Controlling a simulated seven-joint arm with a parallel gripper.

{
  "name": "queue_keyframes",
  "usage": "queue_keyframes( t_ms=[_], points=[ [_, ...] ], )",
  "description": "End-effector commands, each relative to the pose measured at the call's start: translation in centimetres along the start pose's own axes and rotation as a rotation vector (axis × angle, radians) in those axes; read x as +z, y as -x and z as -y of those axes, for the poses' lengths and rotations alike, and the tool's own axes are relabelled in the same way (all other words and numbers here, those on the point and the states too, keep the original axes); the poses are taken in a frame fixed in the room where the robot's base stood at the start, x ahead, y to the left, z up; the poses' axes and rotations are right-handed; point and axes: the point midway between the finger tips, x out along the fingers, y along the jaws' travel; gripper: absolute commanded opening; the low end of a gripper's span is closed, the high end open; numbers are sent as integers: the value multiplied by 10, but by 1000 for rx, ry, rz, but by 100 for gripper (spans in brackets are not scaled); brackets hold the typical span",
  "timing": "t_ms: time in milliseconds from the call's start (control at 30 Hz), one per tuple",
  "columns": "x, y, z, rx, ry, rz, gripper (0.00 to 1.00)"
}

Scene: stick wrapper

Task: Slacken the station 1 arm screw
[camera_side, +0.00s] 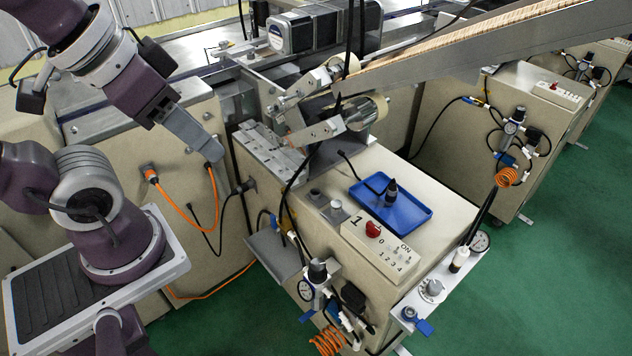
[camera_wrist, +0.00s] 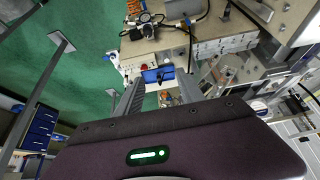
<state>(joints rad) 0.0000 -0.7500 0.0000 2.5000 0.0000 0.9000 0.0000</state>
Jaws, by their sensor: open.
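The station 1 cabinet (camera_side: 420,220), marked with a black 1, stands at the centre of the side view. Above its back edge are metal arms (camera_side: 322,130) beside a pale roller (camera_side: 368,112). Small fasteners show there, but I cannot tell which is the arm screw. My gripper (camera_side: 215,152) is in the air left of these arms, angled down to the right and touching nothing. In the wrist view my gripper (camera_wrist: 158,92) has its two grey fingers apart with nothing held between them; the blue tray (camera_wrist: 158,75) appears beyond them.
The blue tray (camera_side: 405,215) on the cabinet top holds a small upright black object (camera_side: 391,192). A control box with a red knob (camera_side: 373,229) is in front. A sloping chute (camera_side: 490,45) comes in from the upper right. Orange cables (camera_side: 185,215) hang below my gripper.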

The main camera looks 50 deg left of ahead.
Motion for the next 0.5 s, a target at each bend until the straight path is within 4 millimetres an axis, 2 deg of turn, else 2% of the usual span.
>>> queue_keyframes(
  t_ms=[67, 133, 167, 267, 300, 367, 400, 467, 500],
  points=[
    [-1, 0, 0, 0, 1, 3, 46],
    [-13, 1, 3, 4, 9, 27, 46],
    [-23, 1, 5, 8, 14, 47, 46],
    [-73, -5, 23, 33, 44, 140, 46],
    [-97, -12, 36, 48, 57, 181, 46],
    [-130, -29, 61, 71, 75, 238, 46],
    [-149, -43, 81, 87, 87, 275, 46],
    [-173, -70, 116, 114, 102, 324, 46],
    [-185, -90, 142, 132, 109, 355, 46]
  ],
)
